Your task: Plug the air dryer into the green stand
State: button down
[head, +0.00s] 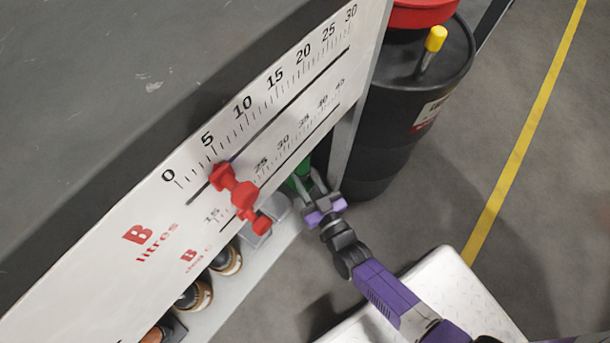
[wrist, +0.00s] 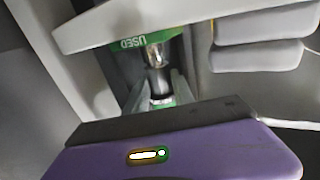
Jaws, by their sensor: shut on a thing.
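The green stand (wrist: 128,44), marked "USED", is at the top centre of the wrist view. A bit of green (head: 291,183) also shows beside my gripper in the head view, below the white panel. A short metallic and dark cylinder, seemingly the air dryer (wrist: 156,57), is between my gripper's fingers (wrist: 159,92) and lies against the green stand in the picture. I cannot tell whether it is seated in the stand. My gripper (head: 307,186) is shut on it, close under the panel edge. In the head view the dryer is hidden by the fingers and panel.
The white scale panel (head: 285,100) with red sliders (head: 240,195) stands left of my gripper. A black drum (head: 410,100) is behind it. Several brown-and-black cylinders (head: 197,294) sit on a shelf at lower left. Open floor lies to the right.

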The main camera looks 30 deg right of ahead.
jog(key=shift+f+b, duration=0.3)
jog(key=shift+f, duration=0.15)
jog(key=c, duration=1)
grip_release()
jog(key=shift+s, duration=0.1)
jog(key=s+p, duration=0.2)
jog(key=s, duration=0.5)
jog(key=shift+s+a, duration=0.3)
jog(key=shift+a, duration=0.05)
